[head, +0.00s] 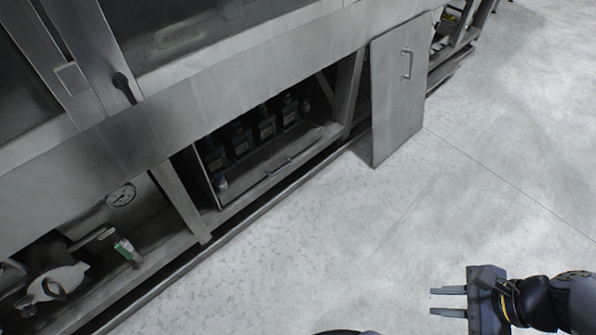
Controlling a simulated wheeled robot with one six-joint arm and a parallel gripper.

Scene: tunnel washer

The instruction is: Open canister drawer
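The canister drawer (285,172) sits in the low opening of the steel washer, left of the centre of the head view. It looks pushed in under the machine. Its front has a long thin bar handle (280,167). Several dark canisters (241,139) with pale labels stand in a row in the shadow behind the front. My gripper (448,301) is at the lower right, over the pale floor. Its two fingers point left and are apart, with nothing between them. It is well away from the drawer and touches nothing.
A grey door panel (398,92) with a handle (406,64) stands out from the machine right of the drawer. At the lower left, an open bay holds a gauge (121,195) and a white pump-like part (58,284). The floor (330,225) between gripper and drawer is clear.

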